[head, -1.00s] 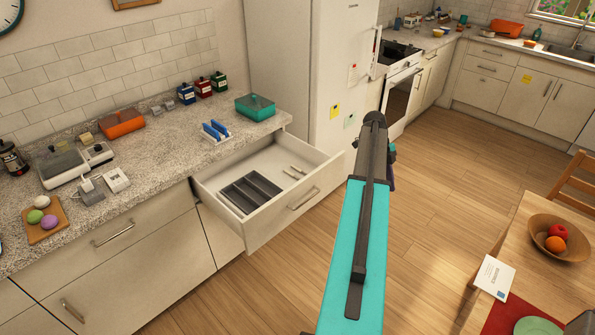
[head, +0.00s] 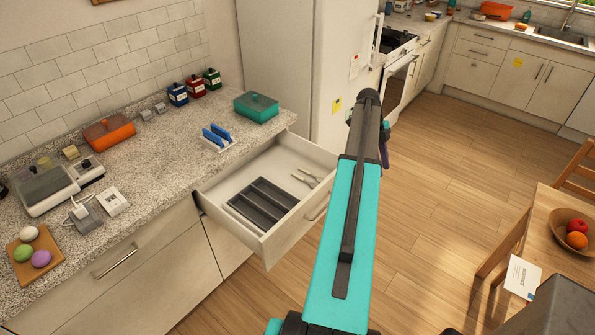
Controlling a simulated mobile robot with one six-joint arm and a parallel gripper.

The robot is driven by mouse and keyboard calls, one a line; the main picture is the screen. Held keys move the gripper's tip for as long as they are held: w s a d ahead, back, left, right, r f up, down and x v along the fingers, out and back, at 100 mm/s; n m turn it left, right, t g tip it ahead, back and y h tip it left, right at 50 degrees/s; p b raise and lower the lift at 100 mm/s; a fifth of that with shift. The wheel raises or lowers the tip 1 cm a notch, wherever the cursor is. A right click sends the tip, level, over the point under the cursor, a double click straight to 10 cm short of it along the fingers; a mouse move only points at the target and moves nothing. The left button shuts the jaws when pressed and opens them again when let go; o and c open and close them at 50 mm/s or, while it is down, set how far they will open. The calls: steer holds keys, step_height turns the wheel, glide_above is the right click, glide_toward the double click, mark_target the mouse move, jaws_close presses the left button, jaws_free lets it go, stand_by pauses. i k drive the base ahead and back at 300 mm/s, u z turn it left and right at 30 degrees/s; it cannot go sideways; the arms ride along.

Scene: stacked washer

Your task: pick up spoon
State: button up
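The open drawer (head: 285,237) stands out from the counter in the middle of the head view. Small light-coloured utensils (head: 307,178) lie on its floor at the right, beside a dark divided cutlery tray (head: 263,203). They are too small for me to tell surely which is the spoon. The tray's compartments look empty. My arm's teal link reaches forward to the right of the drawer, and its dark joint stands in front of the fridge side and floor. My gripper's fingers do not show; they are hidden beyond the arm or out of frame.
A tall white fridge (head: 335,65) stands just beyond. A wooden table (head: 560,215) with a fruit bowl is at right. Floor between is clear.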

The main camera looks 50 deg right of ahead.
mark_target(319, 180)
steer(key=z, duration=0.05)
steer(key=i, duration=1.25)
